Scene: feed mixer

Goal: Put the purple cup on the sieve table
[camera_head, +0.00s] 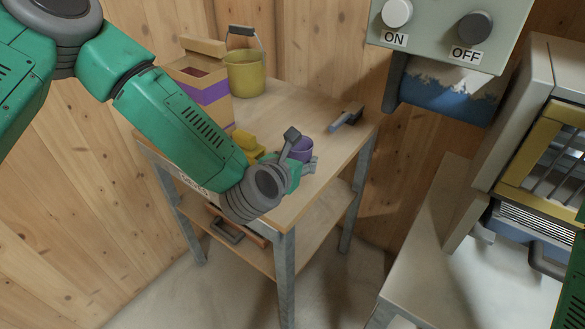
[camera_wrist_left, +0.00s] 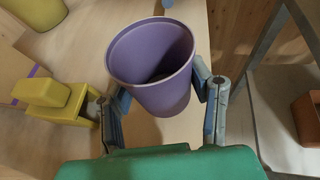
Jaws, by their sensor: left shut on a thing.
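The purple cup (camera_head: 303,147) is at the front right part of the wooden table (camera_head: 285,120). My left gripper (camera_head: 301,158) is shut on it, partly hiding it in the head view. In the left wrist view, the purple cup (camera_wrist_left: 150,68) is empty, with its open rim showing, and the fingers of my left gripper (camera_wrist_left: 160,92) press on both its sides. I cannot tell whether its base touches the tabletop. My right gripper is out of view.
A yellow bucket (camera_head: 246,72), an open box (camera_head: 203,75), a yellow object (camera_head: 247,142) and a grey-headed tool (camera_head: 347,117) are on the wooden table. A pale table (camera_head: 430,250) stands right, beside a yellow-framed machine (camera_head: 545,150). An ON/OFF panel (camera_head: 440,35) hangs above.

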